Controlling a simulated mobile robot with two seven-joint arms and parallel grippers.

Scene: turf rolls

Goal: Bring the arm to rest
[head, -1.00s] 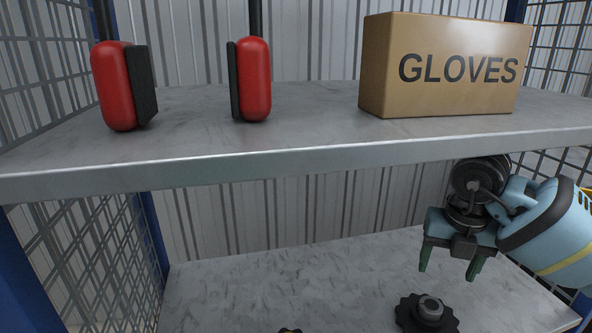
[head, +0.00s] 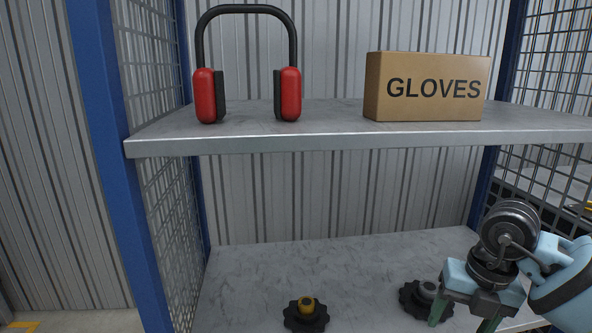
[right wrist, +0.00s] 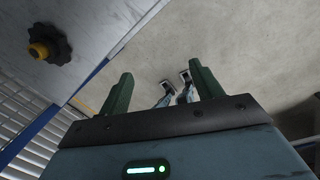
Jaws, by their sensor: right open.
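My right gripper (head: 462,318) is at the lower right of the head view, in front of the lower shelf (head: 350,270). Its two green fingers are apart, with nothing between them. My left gripper is not clearly visible in either view.
A black knob with a yellow centre (head: 305,315) and one with a grey centre (head: 418,298) are on the lower shelf. Red ear defenders (head: 290,95) and a GLOVES box (head: 428,88) stand on the upper shelf (head: 330,140). A blue post (head: 118,180) bounds the left.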

